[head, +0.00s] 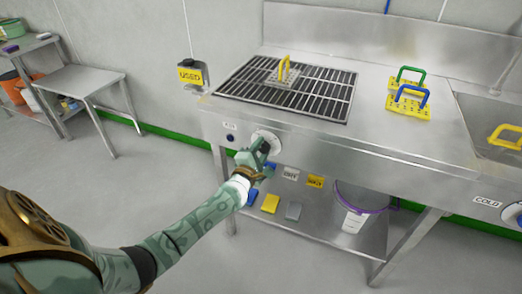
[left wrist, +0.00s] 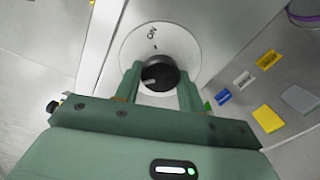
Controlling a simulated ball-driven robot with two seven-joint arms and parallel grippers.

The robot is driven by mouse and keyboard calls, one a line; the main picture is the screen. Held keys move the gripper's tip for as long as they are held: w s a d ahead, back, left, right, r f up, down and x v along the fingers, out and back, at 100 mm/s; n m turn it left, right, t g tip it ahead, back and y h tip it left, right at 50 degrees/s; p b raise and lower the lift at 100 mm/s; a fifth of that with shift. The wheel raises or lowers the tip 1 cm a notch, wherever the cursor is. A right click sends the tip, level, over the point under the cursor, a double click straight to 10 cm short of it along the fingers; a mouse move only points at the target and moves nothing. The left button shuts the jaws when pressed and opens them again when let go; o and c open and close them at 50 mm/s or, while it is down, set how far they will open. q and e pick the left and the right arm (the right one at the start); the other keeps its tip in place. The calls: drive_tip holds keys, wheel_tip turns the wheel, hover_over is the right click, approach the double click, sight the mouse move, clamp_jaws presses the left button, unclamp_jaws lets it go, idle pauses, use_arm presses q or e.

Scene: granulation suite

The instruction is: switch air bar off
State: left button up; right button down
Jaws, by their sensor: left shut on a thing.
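The air bar knob is a black dial (left wrist: 160,68) on a round white plate (left wrist: 127,50) marked ON, set in the front face of the steel bench. In the head view its white plate (head: 266,136) shows beside a small label, too small to read surely. My left gripper (head: 264,147) is shut on the knob. In the left wrist view its two green fingers (left wrist: 160,84) stand on either side of the dial. A pale pointer mark shows at the dial's lower left, away from ON. My right gripper is not in view.
The steel bench (head: 380,125) carries a black grate (head: 300,100) with a yellow-handled block, and green- and blue-handled yellow blocks. A lower shelf (head: 320,227) holds coloured pieces and a purple-rimmed bucket (head: 362,205).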

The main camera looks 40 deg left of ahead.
use_arm(q)
drive_tip(key=shift+f, duration=0.15)
drive_tip(key=o, duration=1)
drive_tip(key=shift+c, duration=0.2)
drive_tip(key=shift+s, duration=0.1)
drive_tip(key=shift+s+d, duration=0.1)
drive_tip(key=shift+s, duration=0.15)
drive_tip(key=p+v, duration=0.4)
drive_tip(key=v, duration=1.1)
drive_tip(key=shift+s, duration=0.4)
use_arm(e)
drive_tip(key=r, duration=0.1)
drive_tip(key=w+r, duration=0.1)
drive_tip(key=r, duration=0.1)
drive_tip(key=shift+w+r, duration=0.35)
